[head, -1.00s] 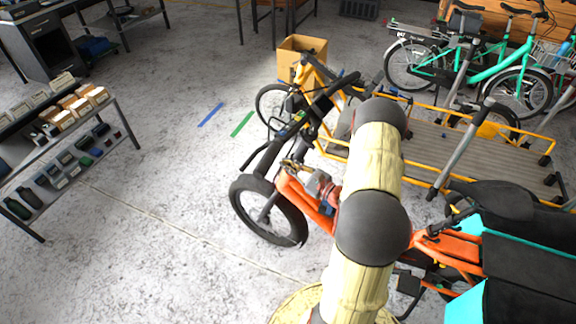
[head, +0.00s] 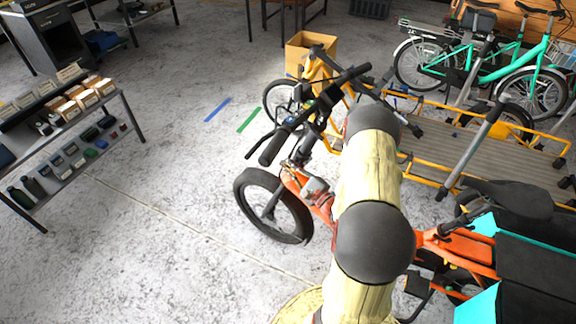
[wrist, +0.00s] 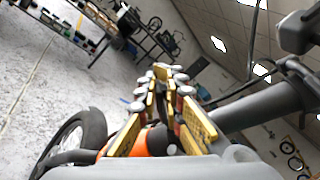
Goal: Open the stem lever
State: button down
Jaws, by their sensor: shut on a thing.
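The orange cargo bike (head: 302,194) stands front wheel to the left, with its dark handlebar (head: 346,80) above the fork. In the wrist view my gripper (wrist: 170,76) has its yellow-sided fingers drawn together at the tips, shut on the stem lever. The lever is mostly hidden between the fingers, so its angle cannot be told. A thick dark bar (wrist: 258,106) runs close to the right of the fingers. Orange frame (wrist: 158,141) shows below them. In the head view my arm covers the gripper and the lever.
The front tyre (head: 248,211) is at lower left of my arm. A yellow cargo bike with a flat wooden bed (head: 436,158) stands close behind. Black and turquoise bags (head: 535,240) are at right. A shelf (head: 62,181) stands at left; the floor between is clear.

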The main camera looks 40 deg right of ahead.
jog(key=c, duration=2.2)
grip_release()
jog(key=s, duration=0.4)
jog(key=s+f, duration=0.1)
jog(key=s, duration=0.7)
jog(key=shift+f, duration=0.15)
jog(key=shift+c, duration=0.4)
